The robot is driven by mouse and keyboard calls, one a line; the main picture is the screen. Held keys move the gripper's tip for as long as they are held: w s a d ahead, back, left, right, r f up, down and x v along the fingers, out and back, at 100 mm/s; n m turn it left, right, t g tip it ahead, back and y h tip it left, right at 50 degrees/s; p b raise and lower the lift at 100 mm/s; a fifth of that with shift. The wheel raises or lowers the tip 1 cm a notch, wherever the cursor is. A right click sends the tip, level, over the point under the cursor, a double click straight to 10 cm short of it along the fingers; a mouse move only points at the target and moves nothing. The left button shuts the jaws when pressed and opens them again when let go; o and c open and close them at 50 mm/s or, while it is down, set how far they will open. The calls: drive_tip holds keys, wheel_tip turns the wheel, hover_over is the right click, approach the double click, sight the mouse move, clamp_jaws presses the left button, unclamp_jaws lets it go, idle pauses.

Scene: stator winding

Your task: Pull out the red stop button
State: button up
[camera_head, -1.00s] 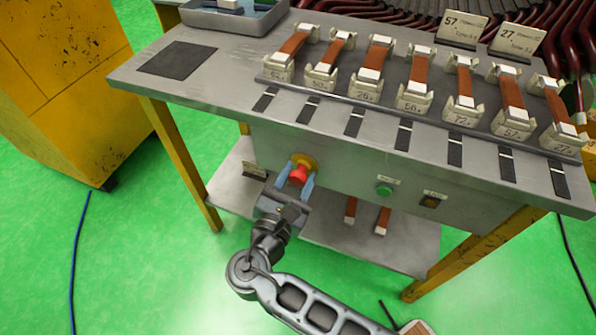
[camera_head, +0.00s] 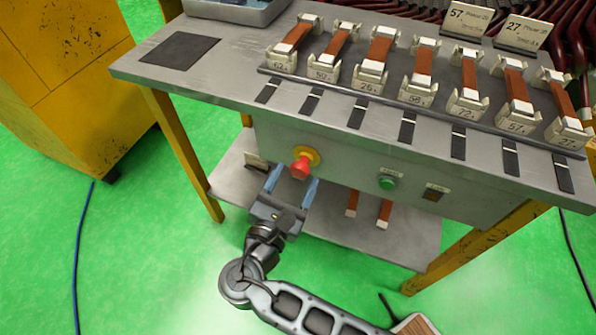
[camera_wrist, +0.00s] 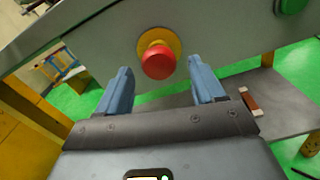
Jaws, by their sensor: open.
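The red stop button (camera_head: 301,168) sits on a yellow round base (camera_head: 309,155) on the grey front panel under the table top. It also shows in the wrist view (camera_wrist: 158,62), beyond my fingertips and between their lines. My gripper (camera_head: 291,184) is open and empty, just below and in front of the button. Its two blue fingers stand wide apart in the wrist view (camera_wrist: 160,78). Neither finger touches the button.
A green button (camera_head: 387,183) and a dark switch (camera_head: 434,192) are on the same panel to the right. A lower shelf (camera_head: 335,230) holds brown-and-white pieces. Several labelled holders with copper-coloured bars stand on the table top (camera_head: 215,75). A yellow cabinet (camera_head: 70,90) stands at left.

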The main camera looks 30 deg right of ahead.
drive_tip(key=v, duration=0.5)
idle(0.4)
drive_tip(key=s+d+f+m+g+y, duration=0.1)
drive_tip(key=s+f+m+y, duration=0.2)
drive_tip(key=s+f+y, duration=0.45)
drive_tip(key=s+d+f+m+g+y, duration=0.15)
drive_tip(key=s+f+m+y, duration=0.25)
drive_tip(key=s, duration=0.6)
drive_tip(key=s+d+r+m+t+y, duration=0.1)
drive_tip(key=s+r+m+t, duration=0.1)
drive_tip(key=r+m, duration=0.3)
drive_tip(key=s+d+r+m+t+y+p, duration=0.1)
drive_tip(key=s+r+m, duration=0.4)
drive_tip(key=r, duration=0.6)
drive_tip(key=s+d+r+m+t+y, duration=0.1)
drive_tip(key=s+r+m+t, duration=0.3)
drive_tip(key=r, duration=0.4)
drive_tip(key=shift+d+m, duration=0.65)
drive_tip(key=shift+m, duration=0.15)
